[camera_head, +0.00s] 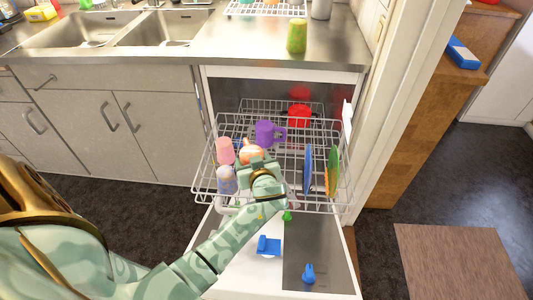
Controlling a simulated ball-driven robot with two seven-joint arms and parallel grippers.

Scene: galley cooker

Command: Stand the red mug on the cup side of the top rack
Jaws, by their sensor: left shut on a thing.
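A red round thing (299,115), which looks like the red mug, is at the back right of the top rack (232,122). My left gripper (254,162) is over the front middle of this pulled-out rack. It is shut on an orange thing (250,149) with pale parts, at its fingertips. The gripper hides the lower part of that thing, so I cannot tell whether it touches the rack. A purple mug (264,132) stands just behind it. My right gripper is not in view.
A pink cup (225,150) and a pale lilac cup (227,180) are at the rack's left. A blue plate (307,168) and a green-orange plate (332,170) stand at the right. The open door (215,250) lies below. A green cup (297,36) is on the counter.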

